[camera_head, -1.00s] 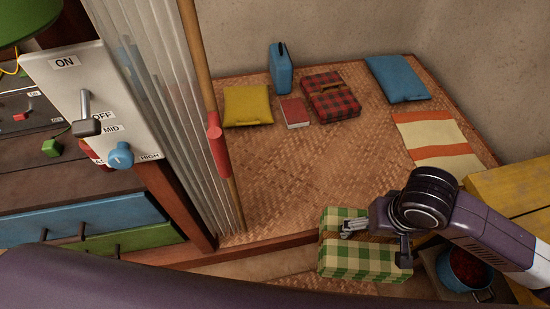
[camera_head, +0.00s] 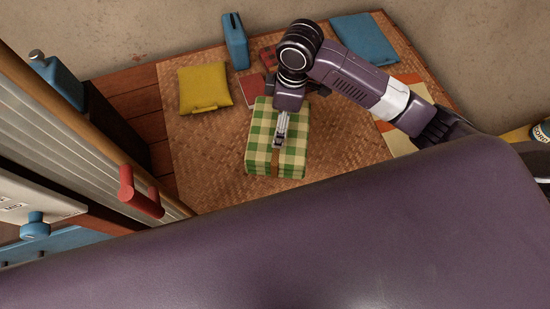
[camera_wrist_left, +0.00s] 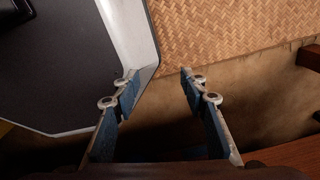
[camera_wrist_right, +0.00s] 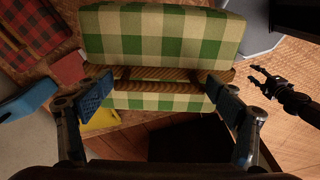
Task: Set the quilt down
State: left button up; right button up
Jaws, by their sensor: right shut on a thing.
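The quilt is a folded green-and-cream checked bundle (camera_head: 292,158) with a brown strap across it. In the head view it is over the woven mat (camera_head: 215,165); I cannot tell whether it touches the mat. My right gripper (camera_head: 280,128) is shut on it at the strap. My left gripper (camera_wrist_left: 160,88) is open and empty in the left wrist view. It is outside the head view.
A red-checked bundle (camera_wrist_right: 25,35) shows in the right wrist view. A pole with a red handle (camera_head: 138,192) stands left.

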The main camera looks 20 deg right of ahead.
jog(key=shift+w+n, duration=0.25)
jog(key=shift+n, duration=0.05)
notch_tip(320, 180, down, 6)
jog(key=shift+s+a+f, duration=0.1)
jog(key=shift+f, duration=0.1)
pick_arm(q)
jog(key=shift+w+d+f+b, duration=0.35)
jog(key=shift+w+d+b, duration=0.15)
jog(key=shift+w, duration=0.25)
pick_arm(e)
notch_tip(320, 180, down, 13)
jog(key=shift+f, duration=0.15)
jog(key=o, duration=2)
jog(key=shift+f, duration=0.15)
